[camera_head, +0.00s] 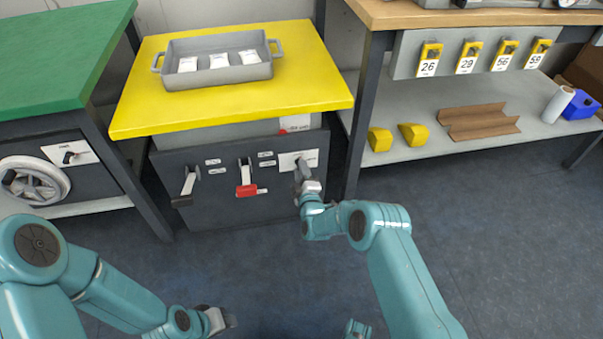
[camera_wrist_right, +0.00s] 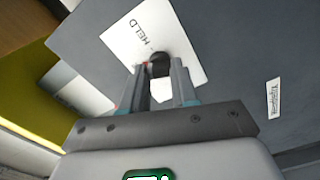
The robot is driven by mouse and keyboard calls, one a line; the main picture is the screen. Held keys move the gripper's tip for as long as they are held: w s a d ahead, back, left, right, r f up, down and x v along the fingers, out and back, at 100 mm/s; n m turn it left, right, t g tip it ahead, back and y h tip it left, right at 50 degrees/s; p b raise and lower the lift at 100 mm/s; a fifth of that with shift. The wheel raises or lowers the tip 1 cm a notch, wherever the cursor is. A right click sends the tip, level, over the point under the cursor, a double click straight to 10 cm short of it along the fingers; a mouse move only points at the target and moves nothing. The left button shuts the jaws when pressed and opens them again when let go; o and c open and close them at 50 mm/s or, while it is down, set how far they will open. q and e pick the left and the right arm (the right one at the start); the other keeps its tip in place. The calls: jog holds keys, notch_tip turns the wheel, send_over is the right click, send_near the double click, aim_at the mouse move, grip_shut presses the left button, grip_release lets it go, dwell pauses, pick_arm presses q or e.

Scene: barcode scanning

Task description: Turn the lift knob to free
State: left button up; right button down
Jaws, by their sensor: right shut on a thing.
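The lift knob (camera_wrist_right: 159,66) is a small dark round knob on a white plate (camera_wrist_right: 125,38) lettered HELD. The plate also shows at the right of the dark cabinet front in the head view (camera_head: 312,155). My right gripper (camera_head: 301,170) is at this plate, shut on the knob; its two fingers (camera_wrist_right: 163,82) sit on either side of it in the wrist view. Any FREE lettering cannot be made out, and the knob's pointing direction is unclear. My left gripper (camera_head: 226,319) is low near the bottom edge, away from the cabinet; its fingers are too small to judge.
A grey tray (camera_head: 218,77) with white packets rests on the yellow top (camera_head: 145,110). A shelf bench (camera_head: 455,130) stands right. The floor in front is clear.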

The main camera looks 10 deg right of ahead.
pick_arm(q)
jog(key=shift+w+a+f+b, duration=0.1)
jog(key=shift+w+f+b, duration=0.2)
jog(key=shift+f+b, duration=0.1)
pick_arm(e)
jog(key=shift+n, duration=2.1)
jog(key=c, duration=0.9)
grip_release()
jog(key=shift+o, duration=0.2)
pick_arm(q)
jog(key=s+d+r+g+p, duration=0.1)
jog(key=s+r+p, duration=0.3)
jog(key=r+p, duration=0.3)
jog(key=shift+s, duration=0.15)
pick_arm(e)
jog(key=s, duration=1.6)
jog(key=shift+s, duration=0.2)
